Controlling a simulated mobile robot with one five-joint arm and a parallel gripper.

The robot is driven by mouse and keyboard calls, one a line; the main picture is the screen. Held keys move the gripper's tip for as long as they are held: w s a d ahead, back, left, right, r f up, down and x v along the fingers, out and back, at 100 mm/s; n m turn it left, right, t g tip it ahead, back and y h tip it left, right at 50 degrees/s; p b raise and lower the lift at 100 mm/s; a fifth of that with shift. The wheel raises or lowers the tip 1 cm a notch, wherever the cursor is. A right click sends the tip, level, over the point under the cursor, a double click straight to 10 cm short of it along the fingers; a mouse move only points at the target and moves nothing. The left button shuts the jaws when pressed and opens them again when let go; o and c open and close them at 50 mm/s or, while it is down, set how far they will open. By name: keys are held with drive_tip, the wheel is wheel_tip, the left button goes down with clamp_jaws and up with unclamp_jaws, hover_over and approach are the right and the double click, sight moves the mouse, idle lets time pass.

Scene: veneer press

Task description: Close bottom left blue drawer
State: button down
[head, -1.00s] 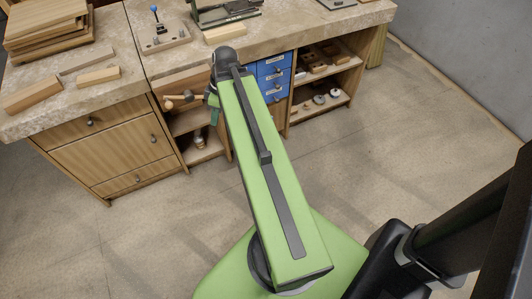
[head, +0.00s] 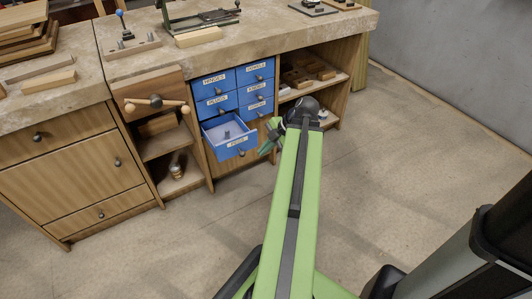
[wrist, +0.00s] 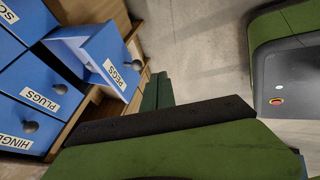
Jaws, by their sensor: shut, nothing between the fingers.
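The bottom left blue drawer (head: 242,146) is pulled open from the blue drawer block in the head view, with its inside showing. Its label reads PEGS in the wrist view (wrist: 105,52), where it juts out past the drawers beside it. My gripper (head: 266,149) is just right of the open drawer's front in the head view. In the wrist view its green fingers (wrist: 156,92) are together and empty, close beside the drawer front. Whether they touch the drawer I cannot tell.
The other blue drawers, such as PLUGS (head: 217,104) and HINGES (head: 214,80), are shut. A wooden vise (head: 154,101) with a handle juts out left of them. Open shelves (head: 300,92) lie to the right. The floor in front is clear.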

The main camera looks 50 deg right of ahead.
drive_tip(key=w+f+b, duration=0.3)
drive_tip(key=w+f, duration=0.2)
drive_tip(key=w, duration=0.1)
drive_tip(key=shift+w+a+f+b, duration=0.2)
drive_tip(key=shift+w+a+b, duration=0.1)
drive_tip(key=shift+a+b, duration=0.1)
drive_tip(key=shift+d, duration=0.2)
